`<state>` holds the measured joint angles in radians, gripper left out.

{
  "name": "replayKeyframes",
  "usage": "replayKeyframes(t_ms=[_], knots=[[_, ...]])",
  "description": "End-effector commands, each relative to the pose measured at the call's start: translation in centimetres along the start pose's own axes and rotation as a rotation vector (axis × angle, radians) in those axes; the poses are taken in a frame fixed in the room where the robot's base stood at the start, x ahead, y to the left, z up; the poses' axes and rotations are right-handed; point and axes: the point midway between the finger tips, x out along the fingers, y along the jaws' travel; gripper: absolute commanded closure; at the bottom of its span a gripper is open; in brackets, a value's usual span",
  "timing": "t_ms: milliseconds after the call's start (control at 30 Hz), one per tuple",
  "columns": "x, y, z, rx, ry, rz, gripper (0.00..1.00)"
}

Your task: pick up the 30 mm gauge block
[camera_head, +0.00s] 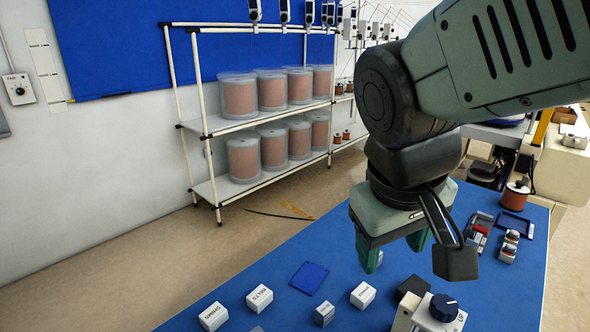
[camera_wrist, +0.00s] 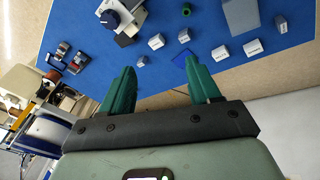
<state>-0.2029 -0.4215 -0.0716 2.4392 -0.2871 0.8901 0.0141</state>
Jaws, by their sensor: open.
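My gripper (camera_head: 388,255) hangs above the blue table with its fingers pointing down. In the wrist view its two green fingers (camera_wrist: 158,72) are spread wide with nothing held between them. A small plain grey block (camera_wrist: 141,61) shows between the fingertips in that view, on the table below; in the head view the gripper mostly hides that spot. A larger grey block (camera_head: 324,314) with a label stands by the white boxes, and the wrist view shows it too (camera_wrist: 184,35). I cannot read a 30 mm marking on either block.
Labelled white boxes (camera_head: 362,295) (camera_head: 260,298) (camera_head: 213,316) stand on the blue table (camera_head: 290,258). A blue pad (camera_head: 309,278) lies among them. A black box (camera_head: 412,289) and a knobbed device (camera_head: 437,315) stand at the front right. Small parts (camera_head: 479,231) lie farther right.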

Motion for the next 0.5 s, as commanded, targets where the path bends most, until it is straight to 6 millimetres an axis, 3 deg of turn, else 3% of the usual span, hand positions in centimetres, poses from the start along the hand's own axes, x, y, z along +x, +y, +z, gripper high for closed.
replayKeyframes(t_ms=[33,267,500], knots=[[1.7,-0.1,-0.7,-0.077,-0.060,0.028,0.38],[8.4,-0.1,-3.9,-0.442,-0.262,0.197,0.38],[15.6,-1.8,-7.0,-0.882,-0.430,0.396,0.38]])
